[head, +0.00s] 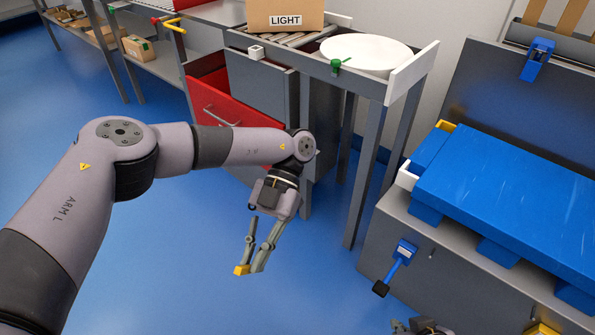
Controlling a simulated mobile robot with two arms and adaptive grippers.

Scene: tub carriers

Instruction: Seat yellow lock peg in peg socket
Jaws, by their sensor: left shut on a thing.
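My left gripper (250,268) hangs over the blue floor near the picture's middle, its fingers pointing down. It is shut on a small yellow piece, which looks like the yellow lock peg (242,270); the fingers hide part of it. The peg is in the air, apart from any bench. I cannot surely identify the peg socket; a small white block (256,53) sits at the front edge of the roller bench. Part of what looks like my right gripper (422,328) shows at the bottom edge, too cut off to tell its jaws.
A blue slab (515,190) lies on a grey cabinet at right, with a blue latch (401,257) on its front. A box marked LIGHT (284,14) and a white round disc (366,53) sit on the bench. A red drawer (225,112) stands open behind my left arm.

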